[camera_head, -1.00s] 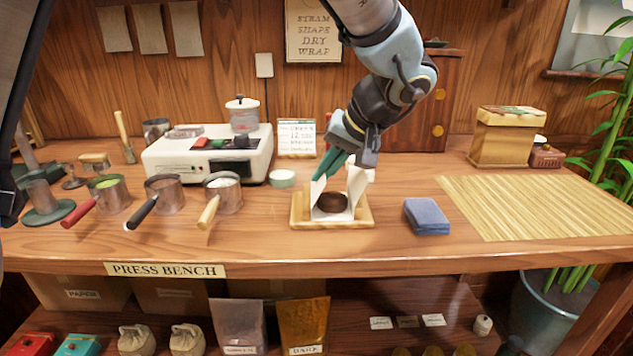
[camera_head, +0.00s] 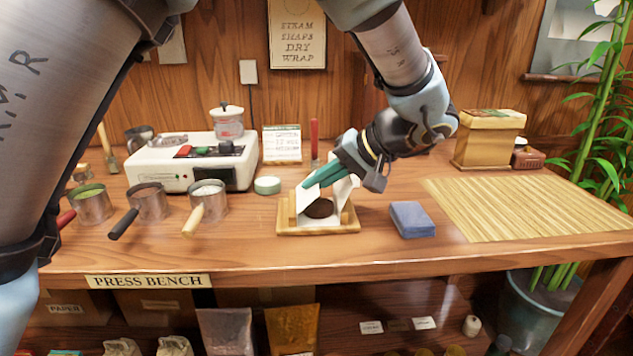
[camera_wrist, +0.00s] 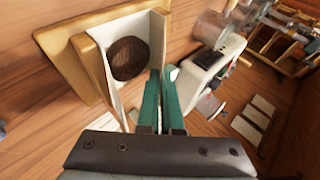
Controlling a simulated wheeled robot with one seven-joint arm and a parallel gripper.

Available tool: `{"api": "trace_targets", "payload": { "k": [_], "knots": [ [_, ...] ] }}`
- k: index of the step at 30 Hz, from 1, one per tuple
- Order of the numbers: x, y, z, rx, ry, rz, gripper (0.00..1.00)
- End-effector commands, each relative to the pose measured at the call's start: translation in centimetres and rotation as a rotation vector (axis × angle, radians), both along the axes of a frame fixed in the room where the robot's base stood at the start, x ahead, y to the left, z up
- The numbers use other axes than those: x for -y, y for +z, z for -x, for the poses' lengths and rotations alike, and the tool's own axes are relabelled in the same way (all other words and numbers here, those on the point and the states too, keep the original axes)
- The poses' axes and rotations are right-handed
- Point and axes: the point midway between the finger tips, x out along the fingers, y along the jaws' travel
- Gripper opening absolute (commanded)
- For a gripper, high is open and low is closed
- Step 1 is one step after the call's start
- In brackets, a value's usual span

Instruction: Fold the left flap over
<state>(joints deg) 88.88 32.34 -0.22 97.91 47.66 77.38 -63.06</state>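The dark round tea cake (camera_head: 320,208) lies on white wrapping paper in a small wooden tray (camera_head: 345,229). The paper's left flap (camera_head: 305,203) stands up at the cake's left side. The right flap (camera_head: 343,192) stands up at the other side, partly behind my gripper. My gripper (camera_head: 307,182) reaches in from the upper right, its green fingertips at the top of the left flap. In the wrist view, the fingers (camera_wrist: 160,78) lie close together, with no paper clearly between them. The cake (camera_wrist: 128,59) is uncovered there. Exact contact with the flap cannot be told.
A blue cloth block (camera_head: 411,219) lies right of the tray, before a bamboo mat (camera_head: 500,205). A green-rimmed round tin (camera_head: 267,185), handled cups (camera_head: 208,200) and a white machine (camera_head: 190,165) stand left. The bench front is clear.

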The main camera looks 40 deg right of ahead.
Motion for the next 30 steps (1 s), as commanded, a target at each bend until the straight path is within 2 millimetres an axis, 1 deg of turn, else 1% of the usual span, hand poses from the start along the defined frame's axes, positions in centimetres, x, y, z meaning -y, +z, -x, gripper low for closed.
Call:
{"api": "trace_targets", "payload": {
  "k": [3, 4, 6, 11, 24, 30],
  "knots": [
    [0.00, -0.06, -0.07, 0.000, 0.000, 0.000, 0.00],
    [0.00, -0.06, -0.07, -0.001, 0.000, 0.001, 0.06],
    [0.00, -0.06, -0.07, -0.001, 0.000, 0.001, 0.13],
    [-0.02, -0.04, -0.04, -0.001, 0.000, 0.001, 0.31],
    [-0.02, -0.01, -0.01, -0.003, 0.000, 0.003, 0.33],
    [-0.35, 0.46, -0.31, -0.054, 0.004, 0.067, 0.33]
  ]
}}
